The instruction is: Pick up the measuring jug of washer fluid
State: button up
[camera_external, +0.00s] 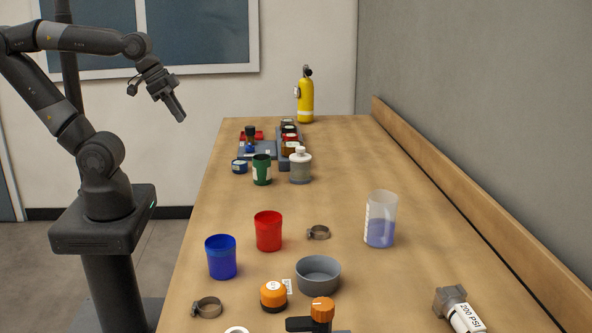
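The measuring jug (381,220) is a clear, upright cylinder with white markings and blue fluid in its lower part. It stands on the right half of the wooden bench (350,142), near the back board. My gripper (179,113) is in the air at the upper left, beyond the bench's left edge and far from the jug. It points down and to the right. It looks empty, but it is too small and side-on to tell whether its fingers are open or shut.
A red cup (268,231), blue cup (221,257), grey bowl (318,275) and hose clamp (318,233) stand left of the jug. A 200 PSI fitting (459,309) lies in front. Bottles and a yellow cylinder (306,97) stand farther back. The bench around the jug is clear.

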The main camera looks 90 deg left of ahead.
jog(key=w+d+m+t+y, duration=0.1)
jog(key=w+d+m+y, duration=0.25)
jog(key=w+m, duration=0.8)
jog(key=w+d+m+t+y, duration=0.15)
jog(key=w+d+m, duration=0.35)
jog(key=w, duration=1.1)
jog(key=m+t+h, duration=0.3)
jog(key=m+t, duration=0.2)
jog(key=m, duration=1.3)
send_near(383, 224)
jog(key=w+f, duration=0.1)
jog(key=w, duration=0.2)
jog(key=w+d+f, duration=0.1)
jog(key=w, duration=0.3)
jog(key=w+f, duration=0.1)
jog(key=w, duration=0.2)
jog(key=shift+w+d+f, duration=0.25)
jog(key=shift+w+d, duration=0.1)
jog(key=shift+c, duration=0.5)
grip_shut()
